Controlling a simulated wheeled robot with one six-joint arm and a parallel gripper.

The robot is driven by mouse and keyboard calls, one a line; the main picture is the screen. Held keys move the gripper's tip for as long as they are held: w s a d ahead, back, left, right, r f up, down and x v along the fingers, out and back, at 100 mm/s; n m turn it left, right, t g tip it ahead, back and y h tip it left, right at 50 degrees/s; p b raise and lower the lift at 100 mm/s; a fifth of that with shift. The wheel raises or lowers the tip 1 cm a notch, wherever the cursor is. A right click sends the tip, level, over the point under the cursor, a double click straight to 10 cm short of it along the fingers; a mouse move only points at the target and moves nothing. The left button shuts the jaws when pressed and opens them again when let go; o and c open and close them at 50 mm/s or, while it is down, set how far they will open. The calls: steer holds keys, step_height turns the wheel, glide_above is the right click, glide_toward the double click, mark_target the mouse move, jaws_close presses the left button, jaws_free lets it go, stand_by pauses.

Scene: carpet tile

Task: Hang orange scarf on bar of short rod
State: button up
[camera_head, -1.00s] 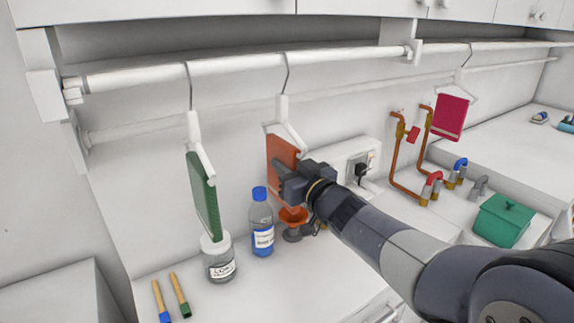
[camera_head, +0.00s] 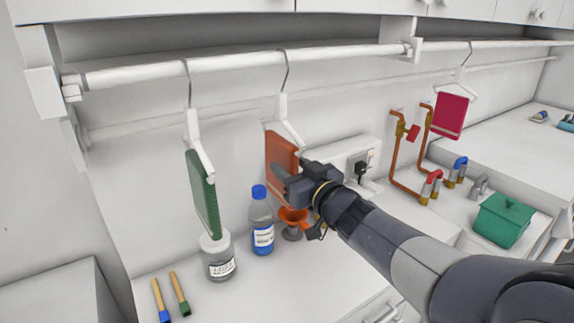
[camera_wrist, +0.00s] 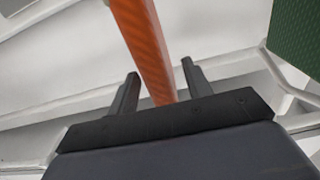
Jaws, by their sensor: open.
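The orange scarf (camera_head: 281,152) hangs folded on a white hanger (camera_head: 287,124) from the long white rod (camera_head: 232,62) at the left. My gripper (camera_head: 287,184) is at the scarf's lower right edge and hides part of it. In the wrist view my gripper (camera_wrist: 158,85) is open, and the orange scarf (camera_wrist: 140,40) runs down between its two fingers, seen nearly edge-on. I cannot tell whether the fingers touch it. A shorter rod section (camera_head: 510,44) is at the right beyond a bracket, with a crimson cloth (camera_head: 451,116) on a hanger there.
A green cloth (camera_head: 203,193) hangs left of the scarf and shows in the wrist view (camera_wrist: 297,38). Below stand a blue-capped bottle (camera_head: 262,225), a labelled jar (camera_head: 218,258) and an orange funnel (camera_head: 294,217). Copper pipes (camera_head: 394,165) and a green box (camera_head: 503,220) are right.

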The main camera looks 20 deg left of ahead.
steer(key=b+v, duration=0.1)
steer(key=v, duration=0.8)
steer(key=x, duration=0.3)
steer(key=p+x, duration=0.1)
steer(key=x, duration=0.3)
steer(key=p+x, duration=0.1)
steer(key=x, duration=0.3)
steer(key=shift+r, duration=0.35)
steer(key=shift+r+p, duration=0.65)
steer(key=shift+p, duration=0.1)
steer(key=shift+f, duration=0.1)
